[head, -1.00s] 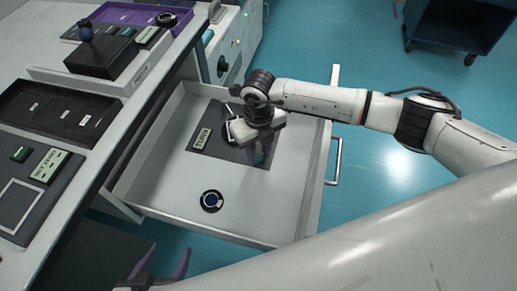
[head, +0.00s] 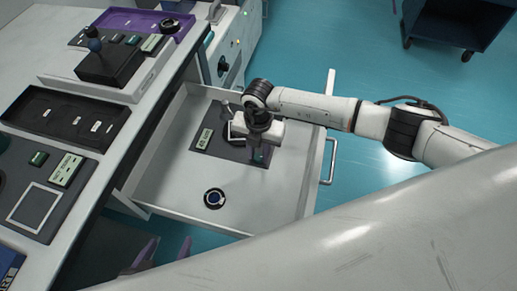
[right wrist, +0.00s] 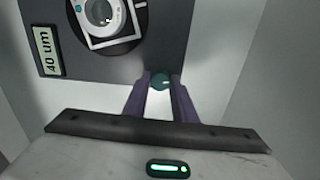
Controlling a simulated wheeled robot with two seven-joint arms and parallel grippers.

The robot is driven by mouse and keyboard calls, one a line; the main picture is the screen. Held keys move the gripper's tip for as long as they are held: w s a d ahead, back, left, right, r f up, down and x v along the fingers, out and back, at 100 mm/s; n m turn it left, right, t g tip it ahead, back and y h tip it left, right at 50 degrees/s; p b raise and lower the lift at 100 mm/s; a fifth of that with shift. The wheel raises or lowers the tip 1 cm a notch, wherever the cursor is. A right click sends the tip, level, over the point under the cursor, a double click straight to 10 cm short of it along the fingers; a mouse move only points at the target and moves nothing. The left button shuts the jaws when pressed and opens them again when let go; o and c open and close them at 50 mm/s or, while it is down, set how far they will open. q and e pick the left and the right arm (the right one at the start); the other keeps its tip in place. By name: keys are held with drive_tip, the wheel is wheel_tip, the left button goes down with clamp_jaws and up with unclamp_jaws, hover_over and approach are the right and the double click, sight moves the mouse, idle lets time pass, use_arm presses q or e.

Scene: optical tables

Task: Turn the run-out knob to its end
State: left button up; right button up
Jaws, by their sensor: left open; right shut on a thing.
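The run-out knob is a small teal knob (right wrist: 160,82) at the edge of a dark panel (right wrist: 70,68) inside the open drawer (head: 160,192). My right gripper (right wrist: 160,84) is shut on it, one purple finger on each side. In the head view my right gripper (head: 259,152) reaches down over the panel and mostly hides the knob. A label reading "40 um" (right wrist: 46,50) and a round dial (right wrist: 104,14) in a white frame are on the same panel. My left gripper (head: 165,252) is open and empty at the bottom left, below the drawer.
A black round piece with a blue centre (head: 214,198) sits in the drawer's near part. The bench (head: 150,98) on the left carries a joystick box (head: 108,66), a black tray (head: 62,118) and a purple tray (head: 122,20). A blue cart (head: 447,22) stands at the back right.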

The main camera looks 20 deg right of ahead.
drive_tip(key=shift+r+m, duration=0.1)
drive_tip(key=shift+m, duration=0.4)
drive_tip(key=o, duration=1)
drive_tip(key=shift+o, duration=0.2)
drive_tip(key=shift+p, duration=0.3)
